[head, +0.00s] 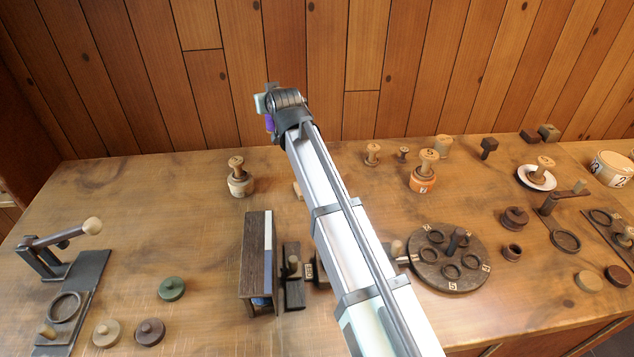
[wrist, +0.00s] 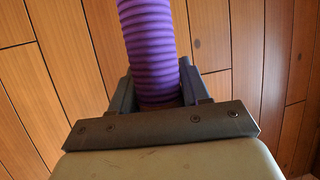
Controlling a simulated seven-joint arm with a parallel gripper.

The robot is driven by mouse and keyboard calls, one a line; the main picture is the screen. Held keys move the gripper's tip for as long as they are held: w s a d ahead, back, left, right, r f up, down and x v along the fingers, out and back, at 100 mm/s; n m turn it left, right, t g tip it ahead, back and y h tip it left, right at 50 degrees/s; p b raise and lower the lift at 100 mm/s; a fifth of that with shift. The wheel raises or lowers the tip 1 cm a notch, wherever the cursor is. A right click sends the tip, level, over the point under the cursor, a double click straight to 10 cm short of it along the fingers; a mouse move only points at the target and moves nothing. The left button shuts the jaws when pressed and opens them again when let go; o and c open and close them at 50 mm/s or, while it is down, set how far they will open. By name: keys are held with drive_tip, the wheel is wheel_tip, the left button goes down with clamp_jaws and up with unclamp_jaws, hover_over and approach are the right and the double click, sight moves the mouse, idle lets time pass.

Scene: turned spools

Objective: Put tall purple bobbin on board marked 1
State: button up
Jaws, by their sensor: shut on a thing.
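A purple ribbed bobbin (wrist: 150,45) stands between the two fingers of my gripper (wrist: 158,88) in the wrist view; the fingers are shut on it. Its far end runs out of the top of that view. In the head view my gripper (head: 265,104) is raised in front of the plank wall, and only a small purple patch of the bobbin (head: 270,123) shows beside it. A small pale tag (head: 309,271) sits by a dark block beside my arm, but its mark is hard to read. I cannot clearly pick out a board marked 1.
A turntable (head: 447,276) with several rings and tags stands right of my arm. Numbered spool stands (head: 240,186) (head: 422,184) are at the back. A dark slatted block (head: 256,256) stands left of my arm. A lever fixture (head: 62,266) is at far left.

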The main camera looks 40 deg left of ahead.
drive_tip(key=d+f+m+t, duration=0.1)
drive_tip(key=d, duration=1.6)
drive_tip(key=shift+h, duration=0.3)
drive_tip(key=shift+w+a+f, duration=0.1)
drive_tip(key=shift+f, duration=2.35)
drive_tip(key=shift+w+a+f, duration=0.1)
drive_tip(key=shift+f, duration=2.35)
drive_tip(key=shift+f, duration=0.15)
drive_tip(key=o, duration=1.1)
drive_tip(key=shift+c, duration=0.2)
drive_tip(key=shift+r, duration=0.2)
drive_tip(key=v, duration=1.2)
